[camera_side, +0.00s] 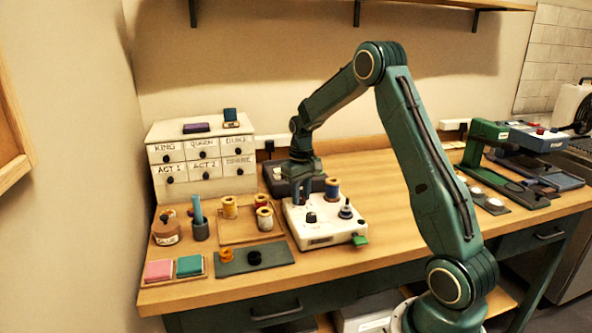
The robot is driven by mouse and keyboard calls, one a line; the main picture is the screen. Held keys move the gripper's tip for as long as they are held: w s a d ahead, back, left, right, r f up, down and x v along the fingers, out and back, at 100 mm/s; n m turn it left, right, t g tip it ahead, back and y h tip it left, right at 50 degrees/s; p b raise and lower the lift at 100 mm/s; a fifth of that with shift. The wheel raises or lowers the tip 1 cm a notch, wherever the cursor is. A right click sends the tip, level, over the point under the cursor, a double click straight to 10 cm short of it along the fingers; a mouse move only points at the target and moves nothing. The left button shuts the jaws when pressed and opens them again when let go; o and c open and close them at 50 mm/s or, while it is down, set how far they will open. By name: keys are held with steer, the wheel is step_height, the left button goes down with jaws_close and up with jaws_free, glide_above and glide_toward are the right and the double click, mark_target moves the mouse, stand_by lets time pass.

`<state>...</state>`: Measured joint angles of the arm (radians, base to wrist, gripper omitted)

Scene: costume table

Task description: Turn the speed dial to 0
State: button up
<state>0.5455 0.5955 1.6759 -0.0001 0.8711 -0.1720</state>
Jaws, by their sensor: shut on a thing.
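A white machine (325,236) stands on the table in the side view. A small black dial (311,217) sits on its top at the front left; its marks are too small to read. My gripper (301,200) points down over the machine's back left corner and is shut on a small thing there. The fingers hide most of that thing, and I cannot tell what it is. The black dial shows in front of the fingertips.
A blue spool (332,188) and a dark cone-shaped part (346,211) stand on the machine near my gripper. A green tab (360,240) sticks out at its right. Left are a thread tray (234,236), a dark mat (230,266) and a drawer cabinet (208,189).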

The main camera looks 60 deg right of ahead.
mark_target(301, 197)
steer(key=m, duration=0.4)
steer(key=shift+m, duration=0.4)
steer(key=m, duration=0.4)
steer(key=shift+r, duration=0.1)
steer(key=shift+m, duration=0.4)
steer(key=o, duration=1)
step_height(301, 197, up, 14)
